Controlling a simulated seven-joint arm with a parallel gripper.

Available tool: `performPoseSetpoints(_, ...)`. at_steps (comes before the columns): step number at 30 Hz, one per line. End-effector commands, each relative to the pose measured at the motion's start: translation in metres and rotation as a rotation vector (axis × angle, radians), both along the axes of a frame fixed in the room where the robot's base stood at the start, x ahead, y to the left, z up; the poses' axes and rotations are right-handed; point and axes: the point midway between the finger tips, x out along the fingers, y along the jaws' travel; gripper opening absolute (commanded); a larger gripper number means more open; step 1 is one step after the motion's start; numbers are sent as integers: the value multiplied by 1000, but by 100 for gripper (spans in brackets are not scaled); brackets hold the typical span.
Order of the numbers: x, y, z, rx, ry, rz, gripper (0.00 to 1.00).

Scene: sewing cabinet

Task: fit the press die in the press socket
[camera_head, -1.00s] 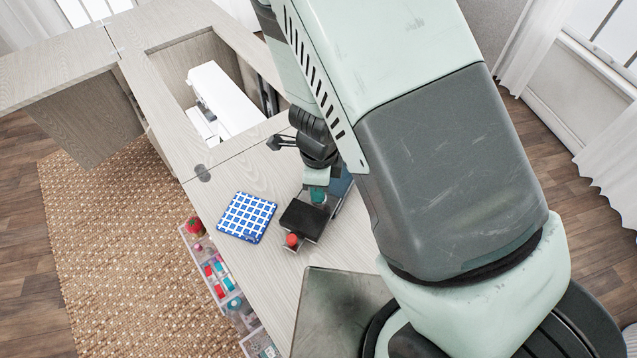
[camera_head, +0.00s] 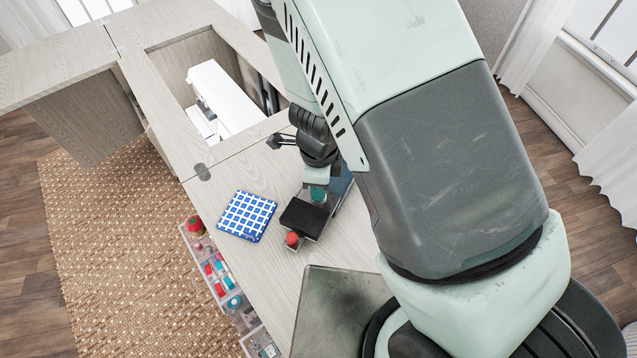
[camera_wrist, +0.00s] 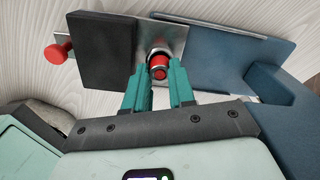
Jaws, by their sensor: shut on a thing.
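My gripper (camera_wrist: 160,88) has teal fingers shut on the press die (camera_wrist: 159,72), a small red piece with a metallic end, seen in the wrist view. A silver ring-like part surrounds the die's far end over the metal base plate; I cannot tell whether this is the press socket or how deep the die sits. The press (camera_wrist: 225,65) has a blue-grey body, a black block (camera_wrist: 104,50) and a red knob (camera_wrist: 57,50). In the head view my gripper (camera_head: 318,192) is over the press, and the die and socket are hidden.
A blue-and-white checked pad (camera_head: 246,216) lies left of the press on the wooden tabletop (camera_head: 262,165). A white sewing machine (camera_head: 224,98) sits in the cabinet opening. Clear bins (camera_head: 222,280) with coloured items hang along the front edge. A dark plate (camera_head: 335,305) lies nearer.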

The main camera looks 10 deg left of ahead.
Motion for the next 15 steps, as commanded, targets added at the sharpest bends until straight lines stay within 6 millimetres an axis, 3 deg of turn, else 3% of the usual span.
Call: performPoseSetpoints(15, 0, 0, -4, 0, 0, 0, 0)
